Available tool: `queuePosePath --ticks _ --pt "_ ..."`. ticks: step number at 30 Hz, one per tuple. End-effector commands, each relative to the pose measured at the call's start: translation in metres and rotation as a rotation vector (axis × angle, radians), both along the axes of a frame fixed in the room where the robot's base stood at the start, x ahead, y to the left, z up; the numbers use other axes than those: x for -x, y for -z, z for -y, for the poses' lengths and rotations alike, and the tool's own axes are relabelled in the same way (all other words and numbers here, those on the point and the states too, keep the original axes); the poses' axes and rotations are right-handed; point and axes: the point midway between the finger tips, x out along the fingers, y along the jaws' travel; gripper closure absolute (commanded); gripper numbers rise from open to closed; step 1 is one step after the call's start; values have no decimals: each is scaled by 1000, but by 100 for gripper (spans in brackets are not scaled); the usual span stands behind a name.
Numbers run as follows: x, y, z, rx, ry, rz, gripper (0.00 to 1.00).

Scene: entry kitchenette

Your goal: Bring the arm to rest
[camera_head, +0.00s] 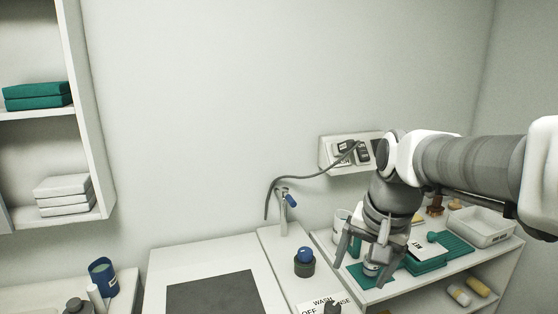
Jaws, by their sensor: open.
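My gripper (364,262) hangs pointing down over the right-hand counter (400,290), its fingers apart. A small white and teal cup-like item (371,268) shows behind and between the fingers. I cannot tell whether the fingers touch it. My arm comes in from the right edge and bends down at the wrist, in front of the wall.
A white container (341,220), a teal box (428,262) and a white tray (482,228) stand close around my gripper.

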Motion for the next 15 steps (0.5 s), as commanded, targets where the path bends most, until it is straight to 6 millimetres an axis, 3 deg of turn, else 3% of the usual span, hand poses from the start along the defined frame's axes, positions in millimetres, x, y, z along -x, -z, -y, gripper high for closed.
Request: queuePosePath --ticks 1,9,15 --pt "16 -4 0 12 -43 32 17" --pt "84 -4 -2 127 -278 170 17" --pt "116 5 -2 215 -398 234 17"
